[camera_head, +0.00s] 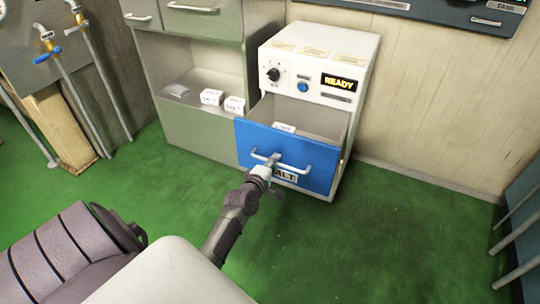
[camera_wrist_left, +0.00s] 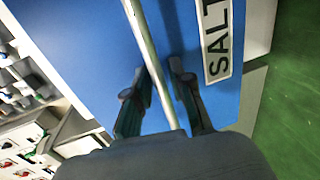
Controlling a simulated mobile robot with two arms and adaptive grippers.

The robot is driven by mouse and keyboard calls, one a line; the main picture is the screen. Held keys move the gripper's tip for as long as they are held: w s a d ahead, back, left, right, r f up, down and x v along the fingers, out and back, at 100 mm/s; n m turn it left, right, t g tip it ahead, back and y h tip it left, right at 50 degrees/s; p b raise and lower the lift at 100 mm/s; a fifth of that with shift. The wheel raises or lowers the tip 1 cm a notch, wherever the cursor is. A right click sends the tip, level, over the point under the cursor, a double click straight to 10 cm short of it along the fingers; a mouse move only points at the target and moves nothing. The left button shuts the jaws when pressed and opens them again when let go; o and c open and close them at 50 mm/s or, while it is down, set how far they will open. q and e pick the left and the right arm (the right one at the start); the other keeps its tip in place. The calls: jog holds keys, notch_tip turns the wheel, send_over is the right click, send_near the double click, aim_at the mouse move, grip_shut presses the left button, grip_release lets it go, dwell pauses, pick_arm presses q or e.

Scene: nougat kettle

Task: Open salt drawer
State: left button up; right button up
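The salt drawer (camera_head: 330,170) has a blue front and is pulled out of the white machine (camera_head: 345,60); its inside shows from above, with a small white labelled item (camera_head: 285,128) in it. Its light bar handle (camera_head: 293,168) runs across the front above the SALT label, which is partly hidden by my gripper. My left gripper (camera_head: 270,165) is at the handle. In the left wrist view, the handle bar (camera_wrist_left: 147,45) passes between the two parted fingers (camera_wrist_left: 157,75), with blue front visible between bar and right finger. My right gripper is not in view.
A grey-green cabinet (camera_head: 200,135) with an open shelf holding small white boxes (camera_head: 212,97) stands left of the machine. Pipes with taps (camera_head: 75,65) are at the far left. Green floor (camera_head: 400,240) is clear to the right, with blue railings (camera_head: 515,230) at the edge.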

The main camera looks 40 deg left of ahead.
pick_arm(q)
jog(key=v, duration=1.1)
jog(key=shift+s, duration=0.35)
jog(key=shift+d+r, duration=0.1)
